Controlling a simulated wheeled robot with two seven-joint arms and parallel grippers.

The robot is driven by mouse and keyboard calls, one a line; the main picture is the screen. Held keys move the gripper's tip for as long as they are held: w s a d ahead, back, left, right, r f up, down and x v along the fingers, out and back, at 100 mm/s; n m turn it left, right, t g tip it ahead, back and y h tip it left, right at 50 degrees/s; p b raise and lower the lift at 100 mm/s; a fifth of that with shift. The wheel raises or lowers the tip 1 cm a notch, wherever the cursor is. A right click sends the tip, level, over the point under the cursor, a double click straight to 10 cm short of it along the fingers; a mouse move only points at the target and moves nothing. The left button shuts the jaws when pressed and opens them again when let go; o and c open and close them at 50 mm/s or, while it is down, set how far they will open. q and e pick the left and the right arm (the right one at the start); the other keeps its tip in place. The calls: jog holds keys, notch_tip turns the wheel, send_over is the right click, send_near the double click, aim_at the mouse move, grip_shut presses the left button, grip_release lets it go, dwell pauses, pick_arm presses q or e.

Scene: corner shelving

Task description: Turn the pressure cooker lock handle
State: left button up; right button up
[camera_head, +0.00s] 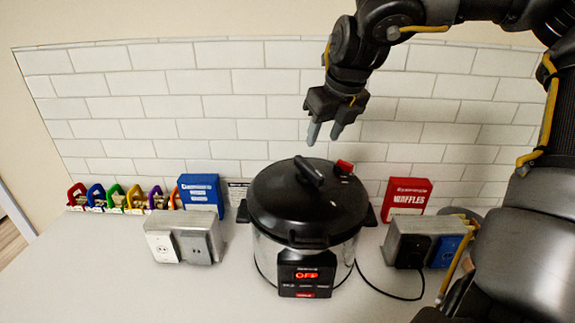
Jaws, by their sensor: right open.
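The pressure cooker (279,246) stands on the white counter with its black lid (285,208) on. A black handle (309,172) lies across the top of the lid. A small red piece (345,166) sits at the lid's far right edge. The front panel (306,274) shows red lit text that appears to read OFF. My right gripper (324,133) hangs above the far side of the lid, fingers pointing down and apart, empty. It appears clear of the lid handle and the red piece. My left gripper is not in view.
Grey outlet boxes stand left (186,237) and right (412,240) of the cooker. A blue box (200,193), a red waffles box (406,197) and several coloured items (117,198) line the tiled wall. A black cord (385,291) runs right. The counter's front left (120,285) is clear.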

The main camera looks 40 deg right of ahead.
aim_at(309, 165)
jog(key=shift+w+a+f, duration=0.15)
jog(key=shift+w, duration=0.15)
jog(key=p+x, duration=0.3)
jog(key=x, duration=0.6)
jog(key=shift+a, duration=0.1)
jog(key=shift+w+f, duration=0.2)
jog(key=shift+f, duration=0.4)
jog(key=shift+c, duration=0.4)
grip_shut()
